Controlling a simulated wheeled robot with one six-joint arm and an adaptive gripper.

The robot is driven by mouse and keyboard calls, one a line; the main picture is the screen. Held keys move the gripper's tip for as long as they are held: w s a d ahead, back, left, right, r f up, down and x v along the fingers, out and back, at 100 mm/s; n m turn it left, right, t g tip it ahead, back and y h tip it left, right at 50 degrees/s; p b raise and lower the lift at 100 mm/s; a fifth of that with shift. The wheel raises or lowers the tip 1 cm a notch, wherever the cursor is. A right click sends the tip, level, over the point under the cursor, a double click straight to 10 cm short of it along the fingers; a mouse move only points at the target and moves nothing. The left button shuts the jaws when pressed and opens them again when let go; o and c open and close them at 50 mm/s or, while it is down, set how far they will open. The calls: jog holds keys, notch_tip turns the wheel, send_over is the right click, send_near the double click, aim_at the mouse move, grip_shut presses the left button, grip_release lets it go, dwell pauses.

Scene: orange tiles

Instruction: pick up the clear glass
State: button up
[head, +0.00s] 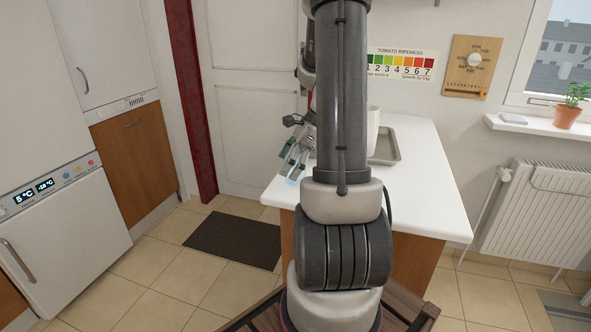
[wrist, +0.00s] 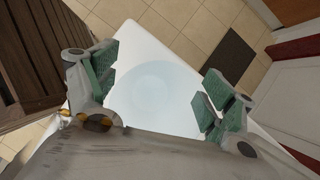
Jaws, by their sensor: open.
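The clear glass (wrist: 152,92) shows in the wrist view as a pale, see-through bluish round shape on the white worktop (wrist: 143,45). It lies between the two green-padded fingers of my gripper (wrist: 158,82), which are spread apart with nothing clamped. In the head view my gripper (head: 297,152) is low over the left edge of the worktop, left of my arm. A faint bluish part of the glass (head: 294,176) shows just below the fingers there. I cannot tell whether the fingers touch the glass.
A white container (head: 373,130) and a grey tray (head: 388,147) stand farther back on the worktop, partly behind my arm. The worktop's front right is clear. A dark mat (head: 234,240) lies on the tiled floor. A radiator (head: 540,210) is at the right.

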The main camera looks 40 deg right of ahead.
jog(key=c, duration=1.2)
jog(key=shift+c, duration=0.2)
jog(key=shift+r, duration=0.15)
